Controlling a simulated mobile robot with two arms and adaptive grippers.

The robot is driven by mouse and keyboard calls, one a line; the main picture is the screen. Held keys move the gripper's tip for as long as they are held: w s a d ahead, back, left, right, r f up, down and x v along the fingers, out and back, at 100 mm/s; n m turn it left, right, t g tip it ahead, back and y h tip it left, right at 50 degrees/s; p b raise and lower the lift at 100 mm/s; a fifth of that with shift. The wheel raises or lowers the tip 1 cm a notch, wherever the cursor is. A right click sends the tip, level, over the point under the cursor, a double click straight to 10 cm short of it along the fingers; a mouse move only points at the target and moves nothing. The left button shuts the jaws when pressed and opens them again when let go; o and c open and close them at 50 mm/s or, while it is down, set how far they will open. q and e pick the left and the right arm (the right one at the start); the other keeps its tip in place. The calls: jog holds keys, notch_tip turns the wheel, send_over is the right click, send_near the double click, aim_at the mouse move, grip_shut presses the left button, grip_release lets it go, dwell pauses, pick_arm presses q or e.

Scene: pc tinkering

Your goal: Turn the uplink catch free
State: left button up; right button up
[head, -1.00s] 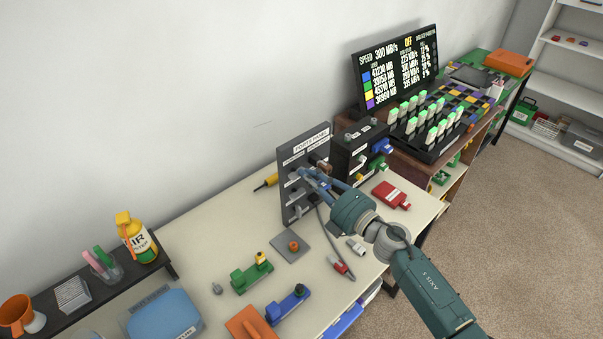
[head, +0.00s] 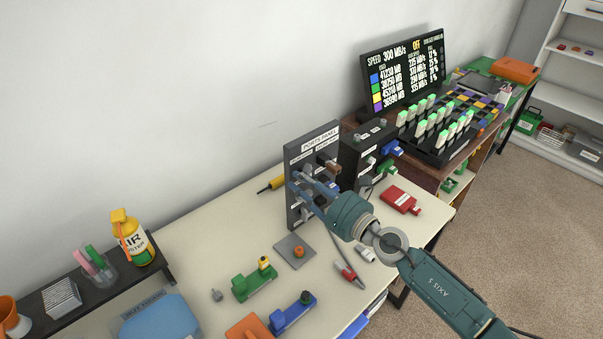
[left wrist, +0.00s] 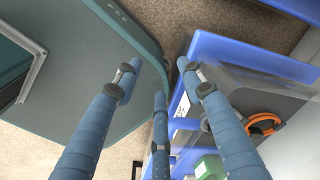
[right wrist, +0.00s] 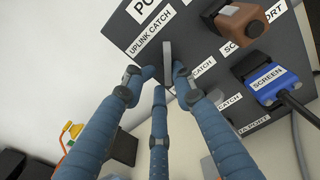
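The dark ports panel (head: 300,153) stands upright on the bench. In the right wrist view, the uplink catch (right wrist: 167,60) is a thin pale grey lever, standing roughly upright in the picture beside its "UPLINK CATCH" label (right wrist: 150,32). My right gripper (right wrist: 164,71) is at the panel, with fingertips either side of the lever and partly drawn together. Firm contact cannot be made out. In the head view, my right gripper (head: 298,182) covers much of the catch. My left gripper (left wrist: 160,64) is open and empty, away from the panel; the head view does not show it.
A brown plug (right wrist: 240,20) and a blue screen plug (right wrist: 272,82) sit in the panel near my right fingers. A black box (head: 362,155) stands right of the panel. A red device (head: 399,200) lies on the bench. Blue-edged bins (left wrist: 225,50) are near my left gripper.

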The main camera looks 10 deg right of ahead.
jog(key=shift+d+r, duration=0.4)
jog(key=shift+r, duration=0.1)
jog(key=shift+d, duration=0.1)
jog(key=shift+s+d+f+n, duration=0.1)
jog(key=shift+s+d+n, duration=0.2)
jog(key=shift+s, duration=0.3)
jog(key=shift+s+d+f+n, duration=0.1)
jog(key=shift+s+d+n, duration=0.1)
jog(key=shift+s+d, duration=0.3)
jog(key=shift+a, duration=0.1)
jog(key=shift+r, duration=0.1)
jog(key=shift+w+a, duration=0.2)
jog(key=shift+w, duration=0.2)
